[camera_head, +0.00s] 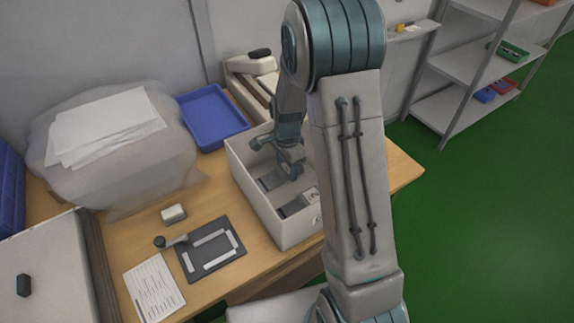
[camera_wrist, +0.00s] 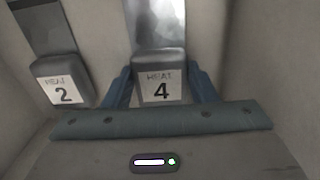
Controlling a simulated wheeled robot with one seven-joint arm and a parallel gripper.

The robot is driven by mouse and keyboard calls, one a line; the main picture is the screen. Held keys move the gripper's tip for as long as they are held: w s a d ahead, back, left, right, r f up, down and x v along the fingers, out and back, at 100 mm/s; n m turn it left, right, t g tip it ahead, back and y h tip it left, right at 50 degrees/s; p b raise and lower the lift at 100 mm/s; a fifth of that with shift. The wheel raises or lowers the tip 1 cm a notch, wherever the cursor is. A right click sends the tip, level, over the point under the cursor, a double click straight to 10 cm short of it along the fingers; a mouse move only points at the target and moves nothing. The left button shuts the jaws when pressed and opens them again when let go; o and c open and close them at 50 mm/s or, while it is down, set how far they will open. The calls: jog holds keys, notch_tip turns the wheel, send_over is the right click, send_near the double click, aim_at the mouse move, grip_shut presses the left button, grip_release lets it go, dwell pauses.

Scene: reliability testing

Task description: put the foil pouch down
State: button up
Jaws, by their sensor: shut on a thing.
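My gripper (camera_wrist: 163,82) reaches down into an open white box (camera_head: 288,232) on the wooden table. A shiny silver strip, which looks like the foil pouch (camera_wrist: 157,25), runs up from behind this block. The gripper is shut on the pouch, though the grip itself is largely hidden. I cannot tell whether the pouch touches the box floor. In the head view my gripper (camera_head: 290,172) hides the pouch.
The box walls stand close on both sides. A blue tray (camera_head: 212,117), a dark mat (camera_head: 212,268), a printed sheet (camera_head: 153,290) and a bulky translucent bag (camera_head: 170,170) are also on the table.

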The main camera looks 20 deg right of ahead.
aim_at(287, 168)
jog(key=shift+f, duration=0.2)
jog(key=o, duration=1)
jog(key=shift+o, duration=0.2)
jog(key=shift+r, duration=0.15)
notch_tip(287, 168, up, 11)
jog(key=s+r+n+t, duration=0.1)
jog(key=s+r+n, duration=0.2)
jog(key=s, duration=0.4)
jog(key=s+r+n+t, duration=0.1)
jog(key=s+r+n, duration=0.1)
jog(key=s+n, duration=0.4)
jog(key=s+r+n, duration=0.3)
jog(key=s+n, duration=0.2)
jog(key=s, duration=0.2)
jog(key=shift+s+r+t, duration=0.3)
jog(key=shift+t, duration=0.1)
